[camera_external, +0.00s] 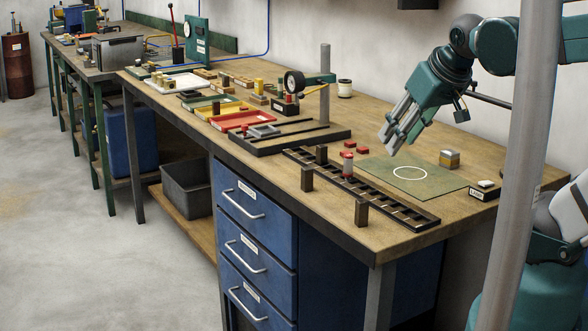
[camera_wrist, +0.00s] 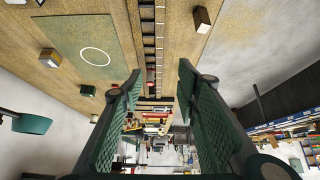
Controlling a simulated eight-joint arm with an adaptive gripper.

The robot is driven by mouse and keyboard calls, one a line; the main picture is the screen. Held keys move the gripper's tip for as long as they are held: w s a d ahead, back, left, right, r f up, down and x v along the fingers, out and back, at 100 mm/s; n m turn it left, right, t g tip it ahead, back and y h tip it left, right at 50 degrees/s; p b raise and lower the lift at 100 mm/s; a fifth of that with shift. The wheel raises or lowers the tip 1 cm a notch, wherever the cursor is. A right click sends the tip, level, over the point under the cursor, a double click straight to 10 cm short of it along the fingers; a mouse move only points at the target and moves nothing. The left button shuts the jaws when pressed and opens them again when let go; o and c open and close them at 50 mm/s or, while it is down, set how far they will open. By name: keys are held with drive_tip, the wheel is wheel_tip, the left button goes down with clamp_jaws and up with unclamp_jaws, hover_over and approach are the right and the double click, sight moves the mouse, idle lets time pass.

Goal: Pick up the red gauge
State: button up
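A small red cylinder with a pale cap (camera_external: 347,163), which looks like the red gauge, stands upright at the dark ladder-like rack (camera_external: 385,200) on the bench. In the wrist view a small reddish spot (camera_wrist: 150,76) shows on the rack (camera_wrist: 149,28), between my fingers; I cannot tell whether it is the same piece. Two low red blocks (camera_external: 355,147) lie behind the rack. My gripper (camera_external: 396,143) hangs above the bench, behind and to the right of the red cylinder, apart from it. In the wrist view my gripper (camera_wrist: 159,80) has its fingers spread, with nothing held.
A green mat with a white circle (camera_external: 385,175) lies right of the rack, with a brass-coloured block (camera_external: 449,158) at its far edge.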

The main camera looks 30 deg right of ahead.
drive_tip(key=shift+w+r, duration=0.1)
drive_tip(key=shift+r, duration=0.05)
drive_tip(key=m+g+p, duration=0.7)
drive_tip(key=m+p, duration=0.8)
hover_over(349, 155)
drive_tip(key=f, duration=0.4)
drive_tip(key=shift+s, duration=0.3)
drive_tip(key=shift+w+d+f+m+p, duration=0.1)
drive_tip(key=shift+w+f+m+p, duration=0.25)
drive_tip(key=shift+f, duration=0.45)
drive_tip(key=shift+w+f, duration=0.1)
drive_tip(key=shift+f, duration=0.05)
drive_tip(key=shift+f, duration=1.3)
drive_tip(key=shift+f, duration=0.1)
